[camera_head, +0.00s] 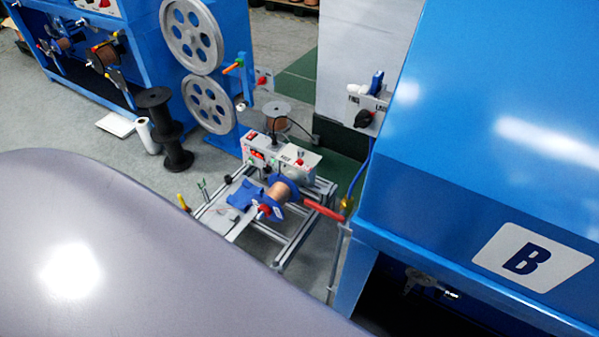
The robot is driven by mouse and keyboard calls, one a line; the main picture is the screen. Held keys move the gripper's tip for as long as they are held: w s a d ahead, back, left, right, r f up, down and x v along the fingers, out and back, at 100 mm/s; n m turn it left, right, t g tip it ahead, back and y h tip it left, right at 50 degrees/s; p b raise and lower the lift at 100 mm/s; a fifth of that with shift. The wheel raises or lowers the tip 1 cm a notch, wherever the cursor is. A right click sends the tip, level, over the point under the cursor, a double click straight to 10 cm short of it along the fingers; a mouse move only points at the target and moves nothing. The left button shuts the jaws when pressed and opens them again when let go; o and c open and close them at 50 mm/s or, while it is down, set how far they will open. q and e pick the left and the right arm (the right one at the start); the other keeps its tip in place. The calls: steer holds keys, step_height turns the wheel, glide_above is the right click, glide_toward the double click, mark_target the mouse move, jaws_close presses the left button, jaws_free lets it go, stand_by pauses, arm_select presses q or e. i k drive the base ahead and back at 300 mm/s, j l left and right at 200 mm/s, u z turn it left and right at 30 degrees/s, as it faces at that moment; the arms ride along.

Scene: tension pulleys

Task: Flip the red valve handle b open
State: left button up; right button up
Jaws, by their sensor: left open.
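A red valve handle (324,209) shows near the middle of the head view. It points left and slightly up from a small brass valve (347,204) beside the front left corner of the blue machine marked B (480,110). A blue hose (360,176) runs up from the valve. The handle looks nearly in line with a copper-wound spool (283,189) behind its left end; I cannot tell if they touch. I cannot make out either gripper in this view. A smooth grey surface covers the lower left and hides what lies under it.
An aluminium frame (290,247) with a control box (283,157) stands left of the valve. A black spool (163,130) stands on the floor near two grey pulleys (192,36). Another blue machine (145,45) is at upper left. Grey floor (275,50) is open at the back.

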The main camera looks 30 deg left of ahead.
mark_target(339, 217)
steer(key=u, duration=0.8)
